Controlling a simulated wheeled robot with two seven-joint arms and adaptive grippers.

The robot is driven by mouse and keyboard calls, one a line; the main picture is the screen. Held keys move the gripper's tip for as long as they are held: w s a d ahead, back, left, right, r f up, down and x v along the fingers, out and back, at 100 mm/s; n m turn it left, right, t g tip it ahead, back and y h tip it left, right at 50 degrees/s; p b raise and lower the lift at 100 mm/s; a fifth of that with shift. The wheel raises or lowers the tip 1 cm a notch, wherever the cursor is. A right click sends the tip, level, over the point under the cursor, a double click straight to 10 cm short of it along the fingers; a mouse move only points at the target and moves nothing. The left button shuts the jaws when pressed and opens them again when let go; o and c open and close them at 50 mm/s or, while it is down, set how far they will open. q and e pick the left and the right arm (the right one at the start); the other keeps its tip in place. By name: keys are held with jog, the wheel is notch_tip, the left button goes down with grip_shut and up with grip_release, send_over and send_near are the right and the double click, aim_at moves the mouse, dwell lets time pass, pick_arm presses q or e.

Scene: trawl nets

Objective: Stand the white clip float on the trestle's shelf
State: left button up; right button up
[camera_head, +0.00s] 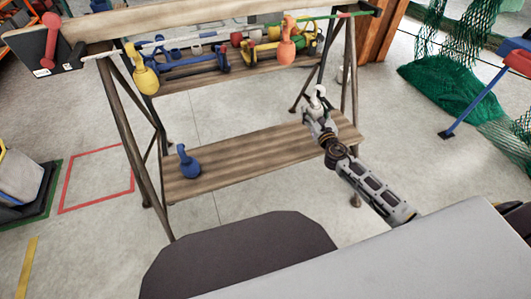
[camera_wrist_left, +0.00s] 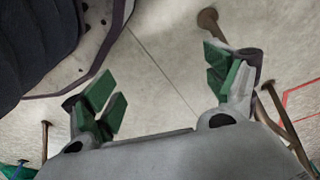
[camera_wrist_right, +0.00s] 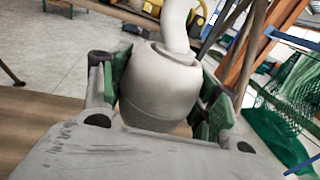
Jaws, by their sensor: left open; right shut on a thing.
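The white clip float (camera_head: 318,103) is in my right gripper (camera_head: 321,120), upright above the right end of the trestle's lower wooden shelf (camera_head: 240,160). In the right wrist view the float's rounded body (camera_wrist_right: 160,90) sits between the green finger pads, its neck pointing up. Its base is hidden behind the gripper, so I cannot tell if it touches the shelf. My left gripper (camera_wrist_left: 160,90) is open and empty in the left wrist view, over bare floor; it is not visible in the head view.
A blue float (camera_head: 188,165) stands on the shelf's left end. A yellow float (camera_head: 145,77) and an orange float (camera_head: 287,48) hang from the upper rail. The shelf's middle is clear. Trestle legs (camera_head: 125,140) flank it. Green netting (camera_head: 445,80) lies at right.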

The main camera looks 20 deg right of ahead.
pick_arm(q)
jog(key=shift+w+r+b, duration=0.2)
jog(key=shift+r+b, duration=0.05)
jog(key=shift+r, duration=0.2)
jog(key=shift+w+r+b, duration=0.2)
jog(key=shift+r, duration=0.25)
pick_arm(e)
jog(key=shift+w+d+f, duration=0.15)
jog(key=shift+w+d, duration=0.25)
jog(key=shift+d, duration=0.2)
pick_arm(q)
jog(key=shift+r, duration=0.15)
pick_arm(e)
jog(key=shift+f, duration=0.1)
jog(key=shift+f+b, duration=0.45)
jog(key=shift+f, duration=0.15)
jog(key=shift+f+b, duration=0.4)
jog(key=shift+f, duration=0.25)
pick_arm(q)
notch_tip(320, 180, up, 9)
jog(key=w+d+b, duration=0.1)
jog(key=d+b, duration=0.1)
jog(key=shift+h, duration=0.4)
pick_arm(e)
notch_tip(320, 180, down, 4)
jog(key=shift+r, duration=0.2)
jog(key=shift+f, duration=0.1)
